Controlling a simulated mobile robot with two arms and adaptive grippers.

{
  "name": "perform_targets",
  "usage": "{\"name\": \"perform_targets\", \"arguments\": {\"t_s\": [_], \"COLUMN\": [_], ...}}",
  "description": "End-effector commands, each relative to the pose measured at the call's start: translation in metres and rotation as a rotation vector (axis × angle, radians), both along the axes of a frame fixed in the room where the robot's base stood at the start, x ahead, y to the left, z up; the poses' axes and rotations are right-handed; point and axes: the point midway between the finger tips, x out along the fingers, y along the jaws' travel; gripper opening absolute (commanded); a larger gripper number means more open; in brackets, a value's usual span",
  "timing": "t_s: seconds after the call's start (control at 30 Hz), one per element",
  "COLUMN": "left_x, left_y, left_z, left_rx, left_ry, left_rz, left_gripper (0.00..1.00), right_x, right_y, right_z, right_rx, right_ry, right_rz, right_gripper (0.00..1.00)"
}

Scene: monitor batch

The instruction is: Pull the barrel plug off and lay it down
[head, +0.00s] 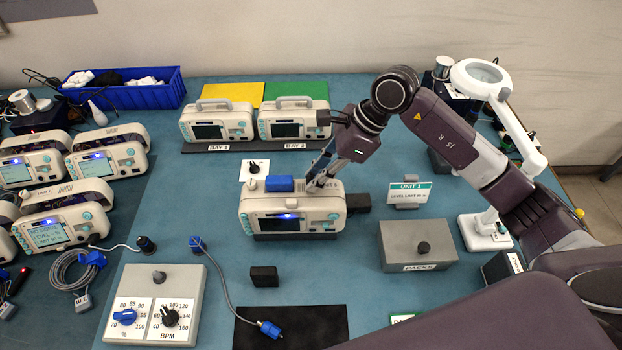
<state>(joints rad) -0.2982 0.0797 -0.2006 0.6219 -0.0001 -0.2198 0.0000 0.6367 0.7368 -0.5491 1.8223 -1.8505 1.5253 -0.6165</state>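The monitor (292,221) stands in the middle of the blue table with its screen facing me. A blue block-shaped part (280,184) sits on its top, and a black block (357,202) is at its right side. My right gripper (316,186) points down at the top of this monitor, right of the blue part. Its fingertips are small here, and I cannot tell whether they touch or hold anything. A black round plug (146,244) on a pale cable lies at the left. I cannot say for sure which part is the barrel plug. My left gripper is out of view.
Two monitors (217,124) stand in the bays behind. Several lit units crowd the left. A dial box (188,275), a blue-ended cable (219,277), a black block (264,276) and a black mat (290,328) lie in front. A grey box (417,247) and magnifier lamp (484,232) stand right.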

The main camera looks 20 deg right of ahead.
Motion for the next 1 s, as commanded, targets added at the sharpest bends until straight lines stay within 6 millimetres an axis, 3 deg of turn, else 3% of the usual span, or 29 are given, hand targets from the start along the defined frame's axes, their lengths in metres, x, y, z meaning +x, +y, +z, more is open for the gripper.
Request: {"name": "perform_targets", "arguments": {"t_s": [0.13,0.67,1.0], "left_x": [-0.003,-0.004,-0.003], "left_y": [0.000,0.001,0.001], "left_z": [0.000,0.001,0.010], "left_rx": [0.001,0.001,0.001], "left_ry": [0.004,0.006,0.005], "left_rz": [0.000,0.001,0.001], "left_gripper": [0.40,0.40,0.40], "right_x": [0.000,0.000,0.000], "right_y": [0.000,0.000,0.000], "right_z": [0.000,0.003,0.019], "right_rx": [0.000,0.000,0.000], "right_ry": [0.000,-0.001,-0.001], "right_rz": [0.000,0.000,0.000], "right_gripper": [0.00,0.00,0.00]}}
